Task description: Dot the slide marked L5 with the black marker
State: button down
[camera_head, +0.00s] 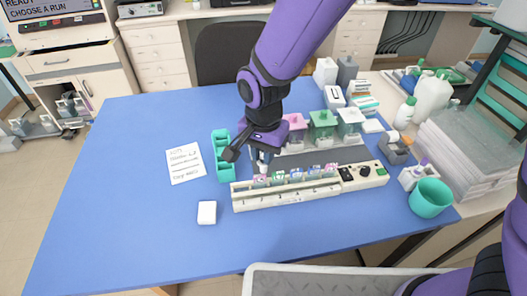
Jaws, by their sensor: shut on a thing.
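My gripper (257,150) is over the table, just behind the left end of a long cream rack (290,198). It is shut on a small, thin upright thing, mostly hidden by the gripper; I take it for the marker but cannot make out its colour. Several slides with coloured ends (297,176) stand along the rack, in front and to the right of the gripper. Their marks are too small to read, so I cannot tell which is L5.
A teal holder (222,157) stands left of the gripper, with a written note (185,163) beyond it. A white block (207,212) lies in front. Lidded pink and green jars (322,124) stand behind the rack. A teal cup (430,198) is at right. The table's left is clear.

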jog(key=shift+f, duration=0.4)
dwell(1.6)
jog(key=shift+r, duration=0.1)
jog(key=shift+r, duration=2.95)
